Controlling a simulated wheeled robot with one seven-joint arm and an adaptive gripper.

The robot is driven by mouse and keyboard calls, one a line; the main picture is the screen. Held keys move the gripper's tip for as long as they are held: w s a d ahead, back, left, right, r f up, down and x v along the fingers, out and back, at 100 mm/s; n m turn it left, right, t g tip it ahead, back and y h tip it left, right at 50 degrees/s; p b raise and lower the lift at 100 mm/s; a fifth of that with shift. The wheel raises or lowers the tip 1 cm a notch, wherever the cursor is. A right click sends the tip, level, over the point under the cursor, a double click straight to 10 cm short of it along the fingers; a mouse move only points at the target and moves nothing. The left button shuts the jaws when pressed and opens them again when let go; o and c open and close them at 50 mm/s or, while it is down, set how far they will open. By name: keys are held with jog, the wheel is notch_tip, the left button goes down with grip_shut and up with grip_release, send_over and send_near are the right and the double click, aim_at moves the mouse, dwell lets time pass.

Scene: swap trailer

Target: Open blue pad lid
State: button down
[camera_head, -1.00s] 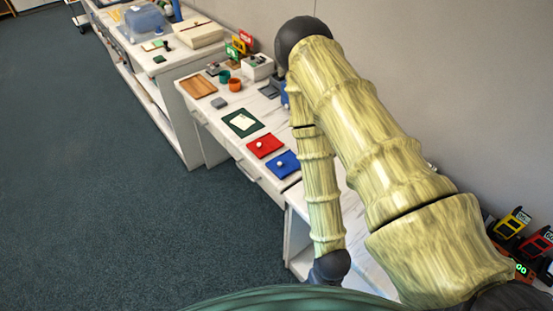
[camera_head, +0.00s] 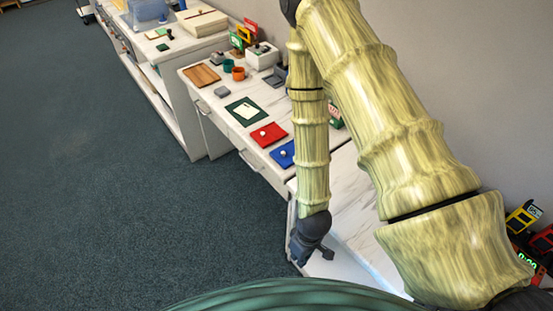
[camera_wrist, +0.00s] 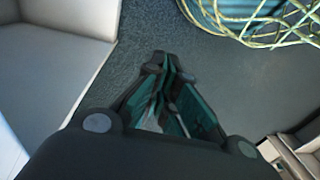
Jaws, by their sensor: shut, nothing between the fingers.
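The blue pad (camera_head: 283,154) lies flat on the white counter, with a small white knob on top; my forearm covers its right edge. A similar red pad (camera_head: 268,134) with a white knob lies just behind it. My gripper (camera_head: 325,253) hangs low at the front end of the counter, well apart from the blue pad and nearer to me. In the wrist view my gripper's fingers (camera_wrist: 165,62) are together with nothing between them, pointing at the dark floor. The blue pad does not show in the wrist view.
Behind the pads are a dark green framed sheet (camera_head: 245,111), a wooden board (camera_head: 202,75), an orange cup (camera_head: 238,73) and a green cup (camera_head: 228,65). A lower white surface (camera_head: 345,200) stands beside my gripper. The carpet (camera_head: 120,190) at left is clear.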

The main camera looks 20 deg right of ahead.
jog(key=w+a+r+n+b, duration=0.2)
jog(key=w+n, duration=0.1)
jog(key=w, duration=0.3)
jog(key=w+a+r+n+b, duration=0.1)
jog(key=w+n+b, duration=0.1)
jog(key=w+n, duration=0.25)
jog(key=w+r+n+t+h+b, duration=0.1)
jog(key=w+r+n+h+b, duration=0.3)
jog(key=w+r+n+b, duration=1.1)
jog(key=m+p, duration=0.3)
jog(key=p, duration=0.5)
send_over(278, 160)
jog(key=s+a, duration=0.3)
jog(key=a, duration=0.1)
notch_tip(278, 160, down, 4)
jog(key=shift+w+d+f, duration=0.25)
jog(key=shift+w+d, duration=0.7)
jog(key=shift+d, duration=0.15)
jog(key=shift+w+d+f, duration=0.15)
jog(key=shift+w+d, duration=0.1)
jog(key=shift+d, duration=0.05)
jog(key=shift+d, duration=0.1)
